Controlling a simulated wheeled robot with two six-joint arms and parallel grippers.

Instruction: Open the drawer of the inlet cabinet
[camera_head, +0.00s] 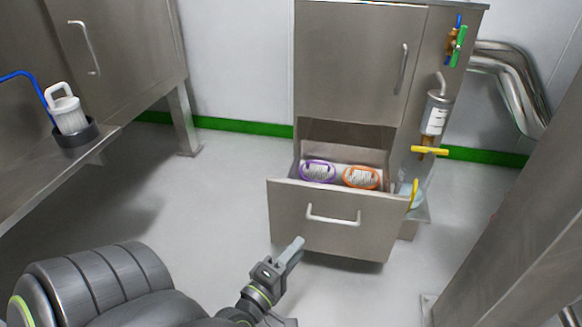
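The inlet cabinet (362,62) is a grey steel cabinet against the back wall. Its drawer (290,213) stands pulled out below the closed upper door. The drawer's front has a pale bar handle (333,220). Inside the drawer lie a purple-rimmed round item (318,171) and an orange-rimmed one (361,177), both with white ribbed middles. My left gripper (293,250) is in front of the drawer, below and left of the handle, and looks apart from it. Its fingers overlap in this view, so their gap cannot be told. My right gripper is out of view.
A steel bench (105,140) at left carries a white handled cartridge (67,110) in a dark cup. Valves and a canister (434,112) sit on the cabinet's right side. A steel post (530,200) stands at right. Floor around the drawer is clear.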

